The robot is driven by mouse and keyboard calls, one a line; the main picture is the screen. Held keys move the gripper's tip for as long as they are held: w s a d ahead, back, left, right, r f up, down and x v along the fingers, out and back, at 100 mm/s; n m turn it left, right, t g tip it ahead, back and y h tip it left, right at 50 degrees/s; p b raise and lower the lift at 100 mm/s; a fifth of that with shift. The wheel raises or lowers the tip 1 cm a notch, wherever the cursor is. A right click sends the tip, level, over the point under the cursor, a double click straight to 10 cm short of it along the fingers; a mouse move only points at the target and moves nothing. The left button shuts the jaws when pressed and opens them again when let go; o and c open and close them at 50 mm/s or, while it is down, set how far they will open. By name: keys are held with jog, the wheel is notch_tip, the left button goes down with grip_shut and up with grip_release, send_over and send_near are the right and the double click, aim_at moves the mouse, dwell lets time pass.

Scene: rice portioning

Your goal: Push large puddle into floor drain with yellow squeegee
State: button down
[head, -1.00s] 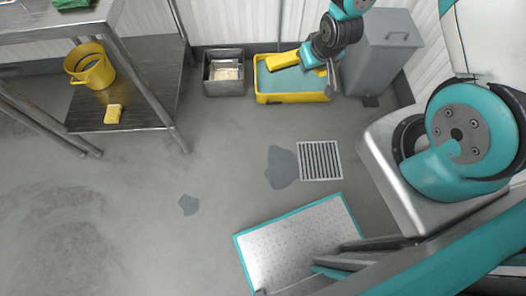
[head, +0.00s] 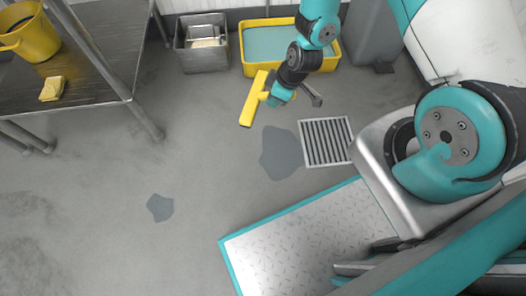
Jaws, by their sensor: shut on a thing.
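The yellow squeegee (head: 254,100) is in my gripper (head: 272,92), which is shut on it. Its yellow head points down and left, above or at the floor in front of the yellow tray; I cannot tell whether it touches the floor. The large dark puddle (head: 279,154) lies just below the squeegee in the picture. Its right side reaches close to the square slotted floor drain (head: 326,142). A smaller puddle (head: 160,207) lies apart, farther left. The gripper's fingertips are partly hidden by the squeegee and wrist.
A yellow tray (head: 247,67) of bluish liquid and a metal basin (head: 204,62) stand by the back wall. A grey bin (head: 369,42) is right of the tray. A metal table with a lower shelf (head: 85,93) holds a yellow bucket (head: 30,38) and sponge (head: 52,88). Floor around the puddles is clear.

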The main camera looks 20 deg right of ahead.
jog(key=a+f+n+b, duration=0.1)
jog(key=f+n+b, duration=0.1)
jog(key=f+b, duration=0.6)
jog(key=a+f+n+g+b, duration=0.1)
jog(key=f+n+b, duration=0.1)
jog(key=f+b, duration=0.6)
jog(key=a+f+n+g+y+b, duration=0.1)
jog(key=f+n+b, duration=0.1)
jog(key=f+b, duration=0.6)
jog(key=shift+s+a+f, duration=0.15)
jog(key=shift+a+f, duration=0.05)
jog(key=shift+f, duration=1.65)
jog(key=shift+s+a+f, duration=0.1)
jog(key=shift+a+f, duration=0.05)
jog(key=shift+f, duration=1.65)
jog(key=shift+f+b, duration=0.5)
jog(key=shift+f, duration=0.4)
jog(key=shift+f, duration=0.35)
jog(key=shift+s+d+p, duration=0.15)
jog(key=shift+d+p, duration=0.05)
jog(key=shift+d, duration=0.75)
jog(key=shift+s+d+p, duration=0.15)
jog(key=shift+d+p, duration=0.05)
jog(key=shift+d, duration=0.75)
